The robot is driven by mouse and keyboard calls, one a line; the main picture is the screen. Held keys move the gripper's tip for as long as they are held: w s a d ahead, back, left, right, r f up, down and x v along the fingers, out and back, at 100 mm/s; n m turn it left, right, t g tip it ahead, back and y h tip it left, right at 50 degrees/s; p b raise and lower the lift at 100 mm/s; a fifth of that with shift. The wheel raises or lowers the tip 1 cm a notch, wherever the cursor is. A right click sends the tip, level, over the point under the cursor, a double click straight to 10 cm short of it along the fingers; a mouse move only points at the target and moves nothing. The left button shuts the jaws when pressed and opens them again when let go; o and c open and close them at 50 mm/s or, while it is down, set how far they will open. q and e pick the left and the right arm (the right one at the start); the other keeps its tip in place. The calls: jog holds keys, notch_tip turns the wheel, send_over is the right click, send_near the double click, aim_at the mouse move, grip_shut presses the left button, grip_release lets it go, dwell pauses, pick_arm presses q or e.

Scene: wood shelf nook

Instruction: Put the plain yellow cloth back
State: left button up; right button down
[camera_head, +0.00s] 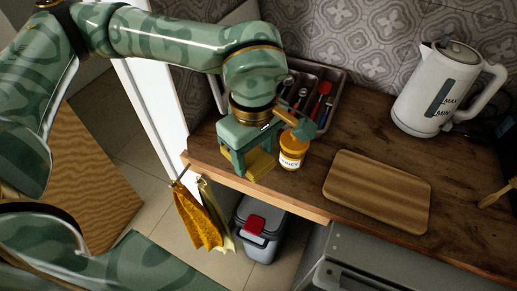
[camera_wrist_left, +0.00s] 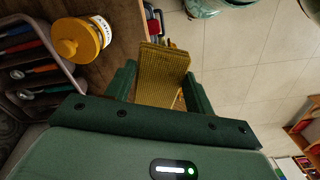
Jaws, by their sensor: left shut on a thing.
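My left gripper (camera_head: 248,166) is shut on a folded yellow cloth (camera_head: 261,163), held low over the counter near its front left edge. In the left wrist view the cloth (camera_wrist_left: 161,75) is a flat, finely ribbed yellow slab between the two fingers (camera_wrist_left: 158,92). I cannot tell whether it touches the counter. A patterned mustard cloth (camera_head: 197,217) and a paler yellow cloth (camera_head: 220,213) hang from a rail (camera_head: 180,176) at the counter's left end, below and left of my gripper. My right gripper is not in view.
A yellow-lidded jar (camera_head: 292,150) stands close right of my left gripper. A utensil tray (camera_head: 329,78), kettle (camera_head: 432,92) and wooden board (camera_head: 378,188) are on the counter (camera_head: 350,125). A grey bin (camera_head: 262,228) stands on the floor below.

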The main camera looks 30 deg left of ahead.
pick_arm(q)
jog(key=w+a+f+b, duration=0.1)
jog(key=w+f, duration=0.1)
jog(key=w, duration=0.1)
jog(key=w+a+f, duration=0.1)
jog(key=w+f, duration=0.2)
jog(key=w+a+f+b, duration=0.1)
jog(key=w+a+f, duration=0.1)
jog(key=w, duration=0.1)
jog(key=shift+w+f+b, duration=0.3)
jog(key=shift+w+f, duration=0.05)
jog(key=shift+f, duration=0.05)
jog(key=shift+w+f, duration=0.15)
jog(key=shift+f, duration=0.05)
jog(key=shift+o, duration=0.2)
jog(key=f, duration=0.1)
jog(key=f+b, duration=0.1)
jog(key=f, duration=0.2)
jog(key=shift+w+a+b, duration=0.15)
jog(key=shift+w+b, duration=0.1)
jog(key=shift+b, duration=0.1)
jog(key=shift+r, duration=0.15)
jog(key=shift+c, duration=0.2)
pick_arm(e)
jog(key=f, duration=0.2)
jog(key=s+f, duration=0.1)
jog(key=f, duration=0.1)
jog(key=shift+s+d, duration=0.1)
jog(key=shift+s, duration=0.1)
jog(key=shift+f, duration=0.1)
